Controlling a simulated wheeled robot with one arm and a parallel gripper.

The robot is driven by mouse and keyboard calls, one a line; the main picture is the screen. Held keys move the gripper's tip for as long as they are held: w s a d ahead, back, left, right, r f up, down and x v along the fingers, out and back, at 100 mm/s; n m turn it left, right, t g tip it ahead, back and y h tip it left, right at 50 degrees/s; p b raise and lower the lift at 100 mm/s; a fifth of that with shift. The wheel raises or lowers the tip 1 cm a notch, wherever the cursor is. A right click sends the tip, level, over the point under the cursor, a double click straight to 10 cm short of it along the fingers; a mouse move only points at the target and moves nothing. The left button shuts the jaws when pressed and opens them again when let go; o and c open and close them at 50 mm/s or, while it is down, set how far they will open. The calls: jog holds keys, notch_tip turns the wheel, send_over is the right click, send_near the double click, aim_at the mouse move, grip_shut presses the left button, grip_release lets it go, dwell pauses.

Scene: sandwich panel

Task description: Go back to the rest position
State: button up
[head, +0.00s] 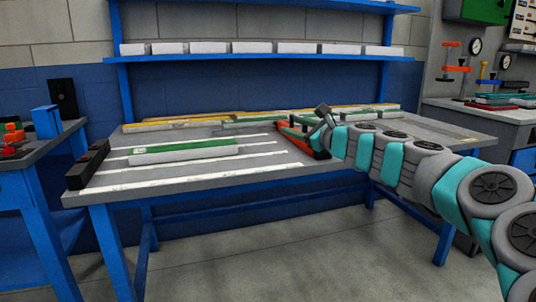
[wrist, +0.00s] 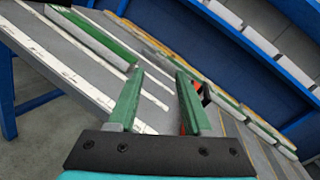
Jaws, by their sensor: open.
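My gripper (head: 296,132) is over the middle of the workbench (head: 240,180) in the head view, at the end of my arm reaching in from the right. In the wrist view my gripper (wrist: 162,88) shows two green fingers spread apart, with nothing between them but the grey bench top behind. A sandwich panel with a green top and white side (head: 184,152) lies on the bench to the left of my gripper. It also shows at the upper left of the wrist view (wrist: 95,38), apart from the fingers. An orange thing (head: 318,148) is beside my gripper, partly hidden.
Pale strips (head: 190,176) run across the bench top. Yellow and green panels (head: 190,122) lie along its back edge. A black block (head: 88,165) stands at its left end. A blue shelf (head: 260,57) with several white blocks is above. Other benches stand at both sides.

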jog(key=s+a+f+n+g+y, duration=0.1)
jog(key=s+a+f+n+g, duration=0.15)
jog(key=s+a+n, duration=0.5)
jog(key=s+a+f+n+g, duration=0.2)
jog(key=s+a+n+g, duration=0.25)
jog(key=s, duration=0.55)
jog(key=s+f+n+g+h, duration=0.2)
jog(key=s+f+n, duration=0.3)
jog(key=s+f, duration=0.3)
jog(key=s+d+f+n+g+h, duration=0.2)
jog(key=s+d+f, duration=0.4)
jog(key=s, duration=0.3)
jog(key=s+d+f+n+g+h, duration=0.2)
jog(key=s+d+f+h, duration=0.2)
jog(key=s, duration=0.6)
jog(key=s+d+f+n+g+h, duration=0.2)
jog(key=s+d+f+g+h, duration=0.1)
jog(key=s+d+f, duration=0.6)
jog(key=shift+s+d+n, duration=0.15)
jog(key=shift+d+n, duration=0.15)
jog(key=shift+d, duration=0.15)
